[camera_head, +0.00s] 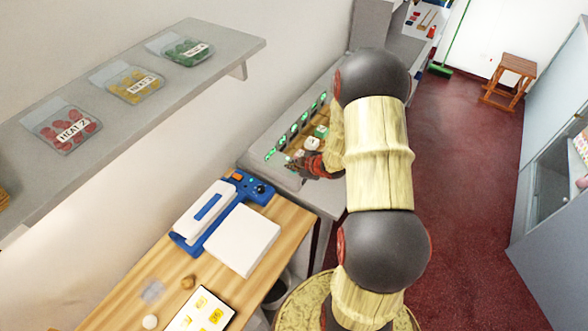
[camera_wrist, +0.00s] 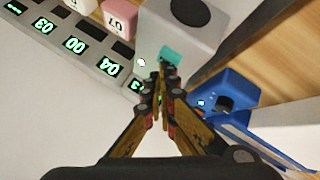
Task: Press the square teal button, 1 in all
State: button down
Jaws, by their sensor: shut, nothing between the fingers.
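The square teal button (camera_wrist: 171,54) sits on a light grey box (camera_wrist: 205,38) at the top middle of the wrist view. My gripper (camera_wrist: 161,68) is shut and empty. Its fingertips overlap the lower left edge of the button in the wrist view; I cannot tell whether they touch it. In the head view my gripper (camera_head: 297,166) is at the near end of the grey counter unit, and I cannot make out the teal button there.
A black round knob (camera_wrist: 190,12) is on the same box. A row of green-lit number displays (camera_wrist: 75,44) and a pink block marked 07 (camera_wrist: 120,16) lie to the left. A blue device (camera_wrist: 232,95) stands close on the right. A shelf (camera_head: 130,110) with bags hangs at left.

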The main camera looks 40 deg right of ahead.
aim_at(293, 171)
dwell(0.4)
jog(key=shift+r+p, duration=0.8)
jog(key=shift+r, duration=0.1)
notch_tip(293, 171, up, 5)
jog(key=p, duration=0.4)
dwell(2.5)
